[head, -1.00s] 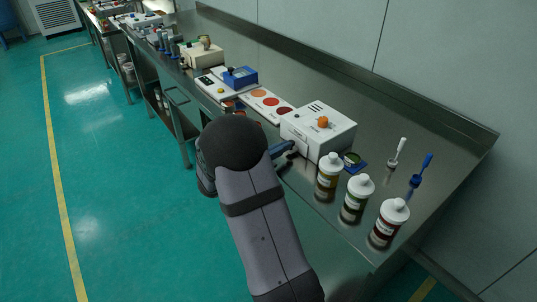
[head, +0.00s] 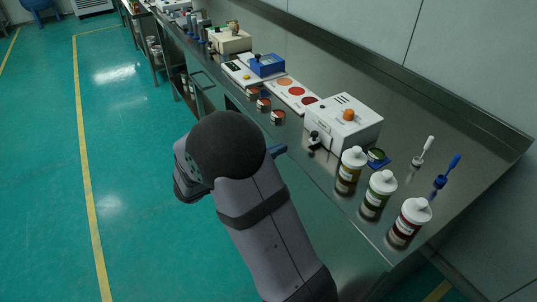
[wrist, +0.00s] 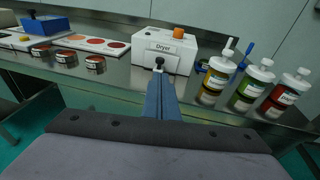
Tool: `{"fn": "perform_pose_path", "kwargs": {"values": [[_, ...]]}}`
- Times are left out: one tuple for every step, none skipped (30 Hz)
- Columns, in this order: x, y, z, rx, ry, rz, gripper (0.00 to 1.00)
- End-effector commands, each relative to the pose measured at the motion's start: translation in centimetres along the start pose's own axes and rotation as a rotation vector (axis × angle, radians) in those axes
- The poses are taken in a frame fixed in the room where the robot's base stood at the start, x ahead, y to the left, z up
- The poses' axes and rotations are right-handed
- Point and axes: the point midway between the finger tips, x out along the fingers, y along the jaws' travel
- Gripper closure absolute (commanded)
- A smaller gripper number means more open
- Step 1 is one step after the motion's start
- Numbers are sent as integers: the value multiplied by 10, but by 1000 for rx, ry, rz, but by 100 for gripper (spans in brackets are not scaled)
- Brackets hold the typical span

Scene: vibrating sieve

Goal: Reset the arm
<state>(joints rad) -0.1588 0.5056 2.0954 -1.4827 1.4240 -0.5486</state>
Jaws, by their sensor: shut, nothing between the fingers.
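My gripper (head: 279,150) is shut and empty. It is held off the front edge of the steel bench, in front of the white dryer box. In the wrist view its blue fingers (wrist: 161,97) are together and point toward the dryer. The dryer (head: 343,122) has an orange knob on top, and its label reads "Dryer" in the wrist view (wrist: 165,52). A small black knob (head: 313,139) sits at the dryer's front, apart from the fingers. My arm's dark elbow and grey link cover part of the bench edge and floor.
Three white-capped bottles (head: 377,193) stand near the bench's right end. A white brush (head: 423,150) and a blue brush (head: 447,171) stand behind them. Small tins (head: 277,117), a colour card (head: 291,93) and a blue device (head: 267,65) lie left. Green floor (head: 130,180) is clear.

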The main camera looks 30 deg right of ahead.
Motion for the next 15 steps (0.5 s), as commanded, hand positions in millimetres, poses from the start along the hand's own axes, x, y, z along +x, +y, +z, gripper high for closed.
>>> {"fn": "perform_pose_path", "kwargs": {"values": [[-8,1,-1,0,0,4,100],[-11,1,-1,1,0,3,100],[-14,1,-1,1,0,3,100],[-17,1,0,1,0,3,100],[-19,1,0,1,0,3,100],[-21,0,0,1,0,1,100],[-23,0,0,1,0,1,100],[-24,0,0,1,0,1,100],[-25,0,0,0,0,1,100],[-26,0,0,0,0,1,100],[-26,0,0,0,0,1,100],[-26,0,0,0,0,1,100],[-26,0,0,0,0,1,100],[-26,0,0,0,0,1,100],[-26,0,0,0,0,0,100]]}}
